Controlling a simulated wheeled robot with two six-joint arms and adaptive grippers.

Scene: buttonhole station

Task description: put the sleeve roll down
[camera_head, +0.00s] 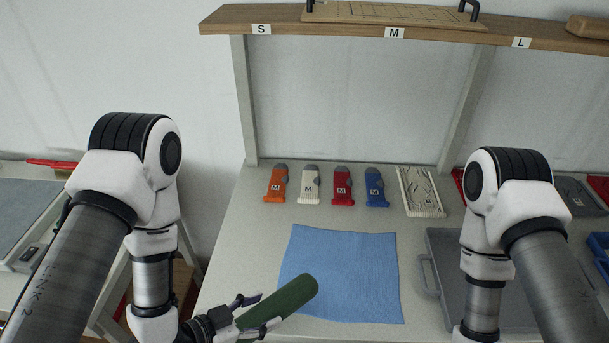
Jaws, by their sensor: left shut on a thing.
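The sleeve roll (290,297) is a dark green rounded cylinder at the lower middle of the head view. My left gripper (250,315) is shut on its near left end, with one finger on each side. The roll points up and to the right, and its far end overlaps the lower left edge of the blue cloth (345,270) in the picture. I cannot tell whether the roll touches the table (230,240) or is held above it. My right gripper is out of view below the frame; only my right arm shows.
Orange (276,185), white (309,186), red (342,186) and blue (376,188) M-marked tools line the back, beside a patterned pale block (420,192). A grey case (445,265) lies right of the cloth. A wooden shelf (340,30) spans above. Bare table lies left of the cloth.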

